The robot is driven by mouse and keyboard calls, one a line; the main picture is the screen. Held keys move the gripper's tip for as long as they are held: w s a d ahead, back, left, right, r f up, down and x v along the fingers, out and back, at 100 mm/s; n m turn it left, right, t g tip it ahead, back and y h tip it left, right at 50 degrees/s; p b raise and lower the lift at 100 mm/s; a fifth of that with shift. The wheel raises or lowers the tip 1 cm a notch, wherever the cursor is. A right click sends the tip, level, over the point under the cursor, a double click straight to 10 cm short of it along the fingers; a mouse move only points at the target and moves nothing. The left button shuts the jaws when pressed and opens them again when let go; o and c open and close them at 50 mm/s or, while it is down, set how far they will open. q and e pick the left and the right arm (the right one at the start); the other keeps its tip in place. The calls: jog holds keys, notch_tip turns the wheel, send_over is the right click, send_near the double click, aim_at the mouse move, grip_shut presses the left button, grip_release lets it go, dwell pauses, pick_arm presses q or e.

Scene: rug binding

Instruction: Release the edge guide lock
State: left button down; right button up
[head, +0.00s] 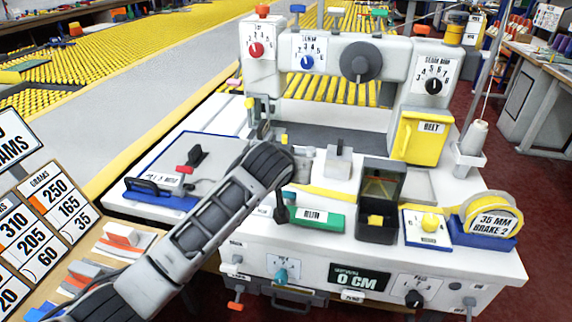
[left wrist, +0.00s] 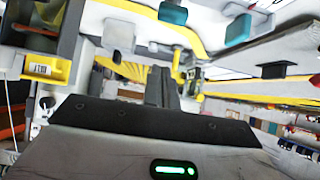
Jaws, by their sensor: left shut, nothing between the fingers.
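No readable label names the edge guide lock. A blue-edged plate (head: 160,195) lies at the left of the white machine (head: 330,250) and carries a red-tipped dark lever (head: 188,168) and a black handle (head: 148,186). A green block (head: 318,219) with a label sits at the machine's front, a dark lever at its left end. My left arm crosses between plate and green block. In the left wrist view my left gripper (left wrist: 162,88) is shut and empty, pointing toward the yellow strip. My right gripper is not in view.
A grey block (head: 338,163), an open dark box (head: 382,200), a yellow labelled box (head: 422,136) and a yellow tape roll (head: 492,216) stand on the machine's right half. Knobs line its front. Number cards (head: 40,220) stand at left. The grey belt (head: 150,80) beyond is clear.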

pick_arm(q)
jog(key=v, duration=0.4)
jog(key=shift+s+a+r, duration=0.1)
jog(key=shift+s+r, duration=0.1)
jog(key=shift+r, duration=0.1)
jog(key=s+a+f+h, duration=0.1)
jog(key=s+a+f, duration=0.4)
jog(key=s+f, duration=0.4)
jog(key=s+a+f+h, duration=0.1)
jog(key=s+a+f, duration=0.4)
jog(key=s+f, duration=0.45)
jog(key=s+a+f+y, duration=0.1)
jog(key=s+a+f, duration=0.3)
jog(key=s+a, duration=0.3)
jog(key=shift+s+y, duration=0.4)
jog(key=shift+s, duration=0.35)
jog(key=shift+f+n, duration=0.15)
jog(key=shift+n, duration=0.15)
